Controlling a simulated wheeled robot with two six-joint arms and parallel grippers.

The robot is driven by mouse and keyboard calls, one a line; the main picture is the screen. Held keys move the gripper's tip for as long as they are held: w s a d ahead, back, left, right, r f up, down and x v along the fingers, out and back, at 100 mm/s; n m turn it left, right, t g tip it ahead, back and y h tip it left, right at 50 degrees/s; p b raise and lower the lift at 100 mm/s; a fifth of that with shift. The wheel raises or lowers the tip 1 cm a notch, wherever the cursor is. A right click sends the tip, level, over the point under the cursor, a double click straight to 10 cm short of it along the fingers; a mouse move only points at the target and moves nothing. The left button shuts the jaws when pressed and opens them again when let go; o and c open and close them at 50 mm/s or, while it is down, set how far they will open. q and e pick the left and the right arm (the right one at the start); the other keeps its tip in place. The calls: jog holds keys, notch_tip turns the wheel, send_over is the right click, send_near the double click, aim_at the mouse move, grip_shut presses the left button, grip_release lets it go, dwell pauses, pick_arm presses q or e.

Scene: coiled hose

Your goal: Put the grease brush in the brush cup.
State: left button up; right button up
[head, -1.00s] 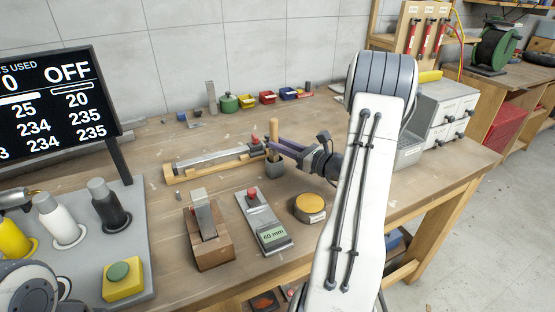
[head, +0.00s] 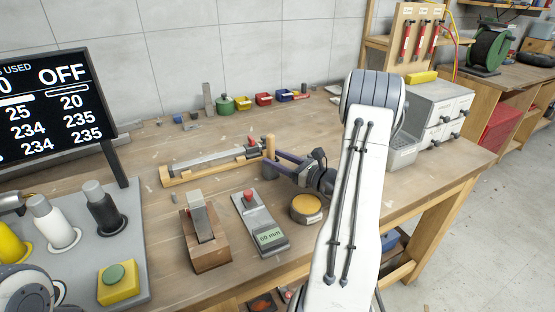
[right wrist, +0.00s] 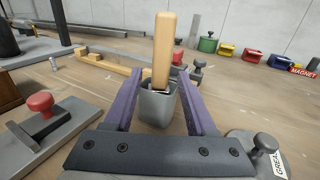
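The grease brush shows as a pale wooden handle (head: 269,146) standing upright in the small grey brush cup (head: 270,170). In the right wrist view the handle (right wrist: 164,48) rises from the mouth of the cup (right wrist: 158,108), and its lower end is hidden inside. My right gripper (head: 281,162) is low beside the cup. In the right wrist view its two purple fingers (right wrist: 160,98) are spread, one on each side of the cup, with gaps to the handle.
A wooden rack with a long metal tool (head: 210,163) lies behind the cup. In front are a red-knobbed gauge plate (head: 262,222), a wooden block holder (head: 207,252) and a round tin (head: 306,208). Small coloured bins (head: 263,99) line the wall.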

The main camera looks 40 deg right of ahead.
jog(key=shift+r, duration=0.1)
jog(key=b+v, duration=0.1)
jog(key=v, duration=0.9)
jog(key=shift+s+d, duration=0.1)
jog(key=shift+s, duration=0.85)
jog(key=shift+d, duration=0.1)
